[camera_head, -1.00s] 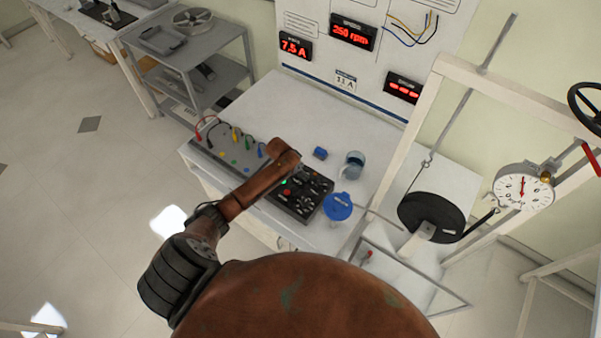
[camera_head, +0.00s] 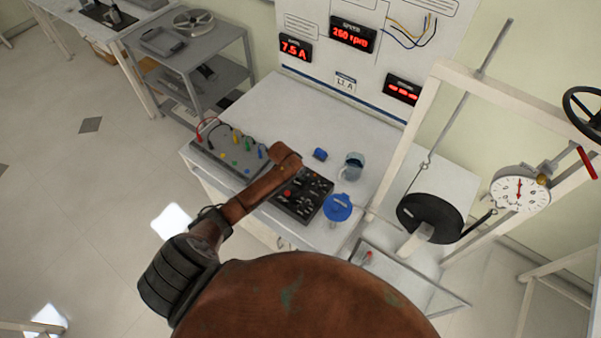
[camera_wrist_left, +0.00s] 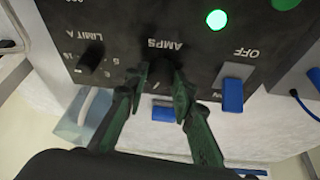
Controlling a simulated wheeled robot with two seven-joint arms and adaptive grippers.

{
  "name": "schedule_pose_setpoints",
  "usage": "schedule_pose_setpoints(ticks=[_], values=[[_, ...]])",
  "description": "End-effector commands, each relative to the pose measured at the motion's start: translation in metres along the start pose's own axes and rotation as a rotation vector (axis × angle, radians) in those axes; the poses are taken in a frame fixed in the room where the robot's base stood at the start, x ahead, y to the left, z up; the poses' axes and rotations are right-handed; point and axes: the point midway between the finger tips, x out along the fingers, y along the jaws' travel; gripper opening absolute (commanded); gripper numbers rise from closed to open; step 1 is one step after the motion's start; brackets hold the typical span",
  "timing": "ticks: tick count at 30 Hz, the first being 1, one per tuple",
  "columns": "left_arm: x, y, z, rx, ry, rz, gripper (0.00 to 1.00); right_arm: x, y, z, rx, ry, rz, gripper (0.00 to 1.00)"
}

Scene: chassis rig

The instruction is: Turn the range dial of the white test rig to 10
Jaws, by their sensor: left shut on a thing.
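In the left wrist view my left gripper (camera_wrist_left: 162,84) is shut on a dark knob (camera_wrist_left: 164,70) by an upside-down AMPS label. The green fingers hide much of it, so its setting cannot be read. A second black knob (camera_wrist_left: 90,58) labelled LIMIT A sits to its left, with small numbers beside it. A blue switch (camera_wrist_left: 232,95) marked OFF is to its right. In the head view my left arm reaches over the black control panel (camera_head: 318,186) on the white bench (camera_head: 262,110); its wrist hides the fingertips. No RANGE label is readable.
A blue lidded cup (camera_head: 338,208), a glass mug (camera_head: 352,167) and a small blue block (camera_head: 320,154) stand near the panel. Red displays (camera_head: 352,35) are on the white back panel. A black wheel (camera_head: 430,218) and a round gauge (camera_head: 520,188) are at right.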

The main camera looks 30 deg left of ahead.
Motion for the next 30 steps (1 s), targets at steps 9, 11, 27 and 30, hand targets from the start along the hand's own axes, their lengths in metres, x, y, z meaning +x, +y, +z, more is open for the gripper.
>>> schedule_pose_setpoints(ticks=[9, 11, 27, 30], values=[[-0.003, 0.004, -0.002, -0.244, -0.002, -0.097, 0.0, -0.038, 0.005, -0.004, -0.001, 0.001, 0.004, 0.26], [-0.003, 0.004, -0.002, -0.297, -0.002, -0.12, 0.0, -0.043, 0.005, -0.004, -0.001, 0.001, 0.004, 0.26], [0.001, 0.006, -0.003, -0.723, 0.0, -0.297, 0.0, -0.059, 0.006, -0.006, -0.001, 0.001, 0.005, 0.26], [0.002, 0.006, -0.002, -0.776, -0.001, -0.32, 0.0, -0.058, 0.006, -0.006, -0.001, 0.001, 0.005, 0.26]])
